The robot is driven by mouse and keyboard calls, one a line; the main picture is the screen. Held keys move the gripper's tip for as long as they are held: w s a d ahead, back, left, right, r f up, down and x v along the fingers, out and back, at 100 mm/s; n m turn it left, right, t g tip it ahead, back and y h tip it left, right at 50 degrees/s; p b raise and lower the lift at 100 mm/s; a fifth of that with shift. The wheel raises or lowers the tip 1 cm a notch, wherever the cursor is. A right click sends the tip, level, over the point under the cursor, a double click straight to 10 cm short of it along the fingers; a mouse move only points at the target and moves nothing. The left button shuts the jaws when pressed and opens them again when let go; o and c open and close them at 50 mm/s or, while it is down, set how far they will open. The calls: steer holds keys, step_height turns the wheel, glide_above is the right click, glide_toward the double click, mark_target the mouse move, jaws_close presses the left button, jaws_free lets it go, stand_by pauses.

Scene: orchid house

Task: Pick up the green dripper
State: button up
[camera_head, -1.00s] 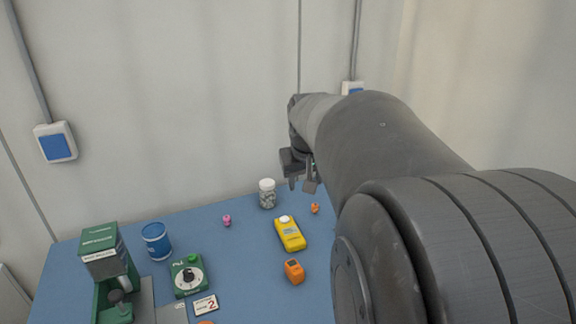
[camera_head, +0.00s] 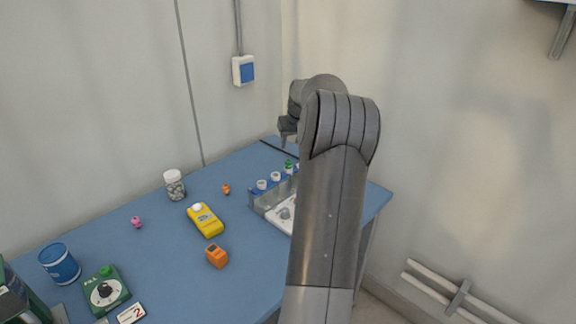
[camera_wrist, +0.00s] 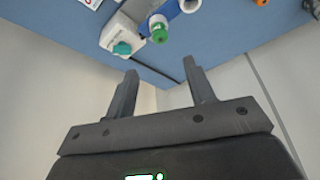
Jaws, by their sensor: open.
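The green dripper seems to be the small green-topped bottle (camera_head: 289,167) at the back end of a row of vials on the blue table. A green-capped bottle (camera_wrist: 159,34) also shows near the top of the wrist view, seen from above. My gripper (camera_head: 284,141) hangs above the table's back corner, beyond and above that bottle. In the wrist view my gripper (camera_wrist: 160,68) has its two fingers spread, with nothing between them. The bottle lies past the fingertips, apart from them. My arm hides part of the rack's right side.
A clear rack (camera_head: 262,203) holds white-topped vials (camera_head: 275,176). A white device with a teal knob (camera_wrist: 122,48) is close to the green-capped bottle. A yellow meter (camera_head: 205,221), an orange box (camera_head: 216,256) and a pill jar (camera_head: 174,186) stand left. Walls close off the back.

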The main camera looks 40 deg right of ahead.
glide_above(289, 161)
steer(key=s, duration=0.2)
step_height(289, 161, down, 5)
steer(key=x, duration=0.2)
steer(key=a+x, duration=0.1)
steer(key=x, duration=0.2)
steer(key=c, duration=1)
